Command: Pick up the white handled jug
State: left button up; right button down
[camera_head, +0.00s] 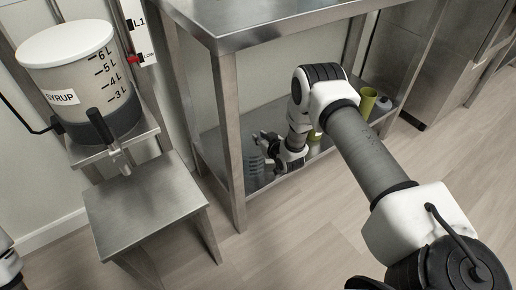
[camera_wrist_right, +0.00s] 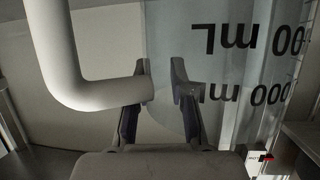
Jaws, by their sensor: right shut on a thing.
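The white handled jug is a clear measuring jug (camera_head: 254,167) on the lower shelf of the steel table, partly hidden behind my right gripper (camera_head: 262,141) in the head view. In the right wrist view its clear body (camera_wrist_right: 225,55) carries upside-down mL marks, and its thick white handle (camera_wrist_right: 58,50) curves in at the left. My right gripper (camera_wrist_right: 162,85) is shut on the jug near the handle's end. The exact contact is hard to see. Only a white and black bit of my left arm shows at the head view's left edge, without its gripper.
The steel table (camera_head: 262,28) has its top above my right gripper and a leg (camera_head: 231,140) beside the jug. Green cups (camera_head: 367,102) stand on the shelf to the right. A syrup tank (camera_head: 80,80) and low steel stand (camera_head: 145,205) are at left. The floor in front is clear.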

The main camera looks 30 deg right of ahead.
jog(key=shift+r+p, duration=0.3)
jog(key=shift+r, duration=0.15)
jog(key=s+d+r+p, duration=0.2)
jog(key=s+d, duration=0.1)
jog(key=s, duration=0.4)
jog(key=s+d+r+p, duration=0.2)
jog(key=s+d+p, duration=0.1)
jog(key=s, duration=0.5)
jog(key=shift+p, duration=0.3)
